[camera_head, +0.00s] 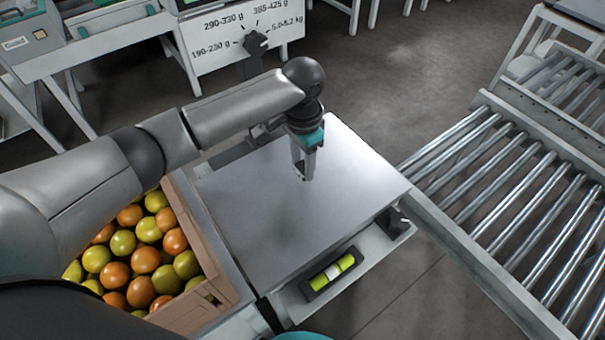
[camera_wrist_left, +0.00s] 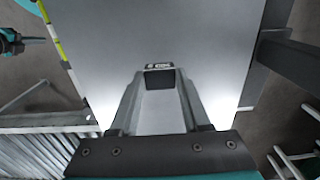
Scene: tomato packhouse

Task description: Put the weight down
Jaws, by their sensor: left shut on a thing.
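My left gripper (camera_head: 303,172) points down over the middle of a flat metal plate (camera_head: 345,170), which looks like a scale's platform. It is shut on the weight (camera_wrist_left: 158,66), a small grey block with dark markings at the fingertips in the left wrist view. The fingers hide most of the weight in the head view. I cannot tell whether its underside touches the plate. At the upper left of the left wrist view, a teal and dark tool that looks like my right gripper (camera_wrist_left: 12,42) stands off to the side, too small to read.
A crate (camera_head: 205,235) of red and green tomatoes stands left of the plate. A roller conveyor (camera_head: 520,200) runs along the right. A dial board (camera_head: 243,42) with gram ranges stands behind. The plate around the gripper is clear.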

